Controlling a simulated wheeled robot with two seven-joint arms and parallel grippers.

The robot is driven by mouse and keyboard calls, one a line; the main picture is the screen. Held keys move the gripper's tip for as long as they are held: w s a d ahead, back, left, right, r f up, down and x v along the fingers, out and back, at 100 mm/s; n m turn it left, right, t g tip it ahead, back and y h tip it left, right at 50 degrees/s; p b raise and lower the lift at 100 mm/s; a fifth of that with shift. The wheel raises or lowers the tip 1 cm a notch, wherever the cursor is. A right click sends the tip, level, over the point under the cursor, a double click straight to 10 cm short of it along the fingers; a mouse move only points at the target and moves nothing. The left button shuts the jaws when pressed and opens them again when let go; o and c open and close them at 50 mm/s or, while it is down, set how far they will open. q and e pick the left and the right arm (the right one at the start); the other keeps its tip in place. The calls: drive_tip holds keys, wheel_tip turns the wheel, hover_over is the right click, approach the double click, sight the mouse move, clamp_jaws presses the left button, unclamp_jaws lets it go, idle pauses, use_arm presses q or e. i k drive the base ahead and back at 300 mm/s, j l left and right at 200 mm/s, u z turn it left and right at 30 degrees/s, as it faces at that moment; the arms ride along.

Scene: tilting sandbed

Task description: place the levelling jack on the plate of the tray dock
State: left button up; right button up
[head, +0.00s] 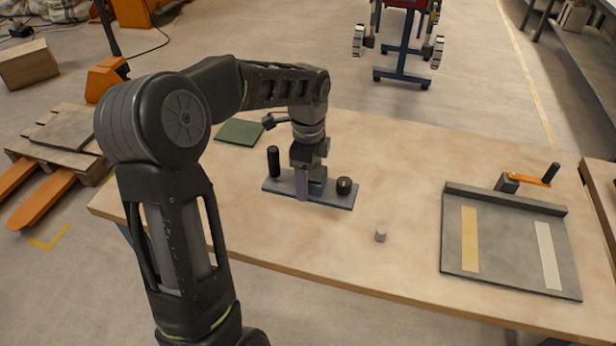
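My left gripper (310,188) points down over the middle of a long blue-grey plate (338,201) on the table. The plate carries an upright black post (273,161) at its left end and a low black knob (344,186) near its right end. A purple piece shows at the gripper's fingers; I cannot tell whether it is held or part of the gripper. A grey board (505,250) with a raised back edge and yellow and white strips lies at the right. An orange crank (530,179) with a black handle stands behind it. Nothing clearly identifies the levelling jack. My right gripper is not in view.
A small grey cylinder (380,234) stands on the wooden table (400,180) between plate and board. A dark green mat (240,132) lies at the table's back left. The table between the plate and the board is otherwise clear.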

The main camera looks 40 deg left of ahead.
sight(507, 236)
drive_tip(key=i+l, duration=0.1)
drive_tip(key=l, duration=0.3)
drive_tip(key=i+l, duration=0.15)
drive_tip(key=l, duration=0.2)
drive_tip(key=i+l, duration=0.1)
drive_tip(key=l, duration=0.3)
drive_tip(key=i+l, duration=0.15)
drive_tip(key=l, duration=0.25)
drive_tip(key=i+l, duration=0.1)
drive_tip(key=l, duration=0.25)
drive_tip(key=i+l, duration=0.1)
drive_tip(key=l, duration=0.3)
